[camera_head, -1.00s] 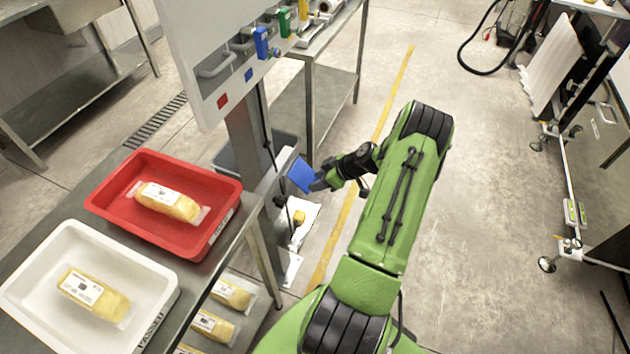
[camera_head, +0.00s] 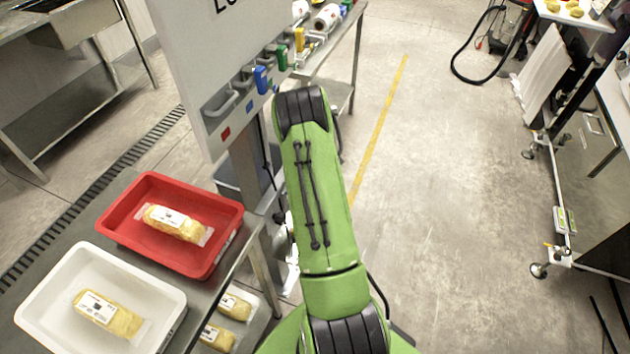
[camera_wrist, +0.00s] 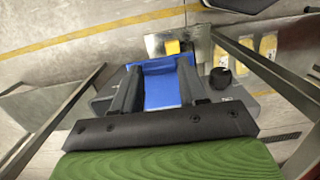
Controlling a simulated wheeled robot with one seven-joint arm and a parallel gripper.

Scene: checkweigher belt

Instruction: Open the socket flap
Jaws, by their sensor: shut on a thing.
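The blue flap (camera_wrist: 163,90) shows in the wrist view as a blue panel with a raised rim. It lies between the two dark fingers of my gripper (camera_wrist: 160,70), which is shut on it. Part of a dark grey housing (camera_wrist: 213,112) shows beside and behind the flap. How far the flap is swung open cannot be told. In the head view my green arm hides the gripper and the flap.
A tall white panel (camera_head: 190,80) with coloured fittings stands on a post (camera_head: 248,165). A red tray (camera_head: 150,182) and a white tray (camera_head: 50,280), each with a wrapped yellow pack, sit on a steel table at left.

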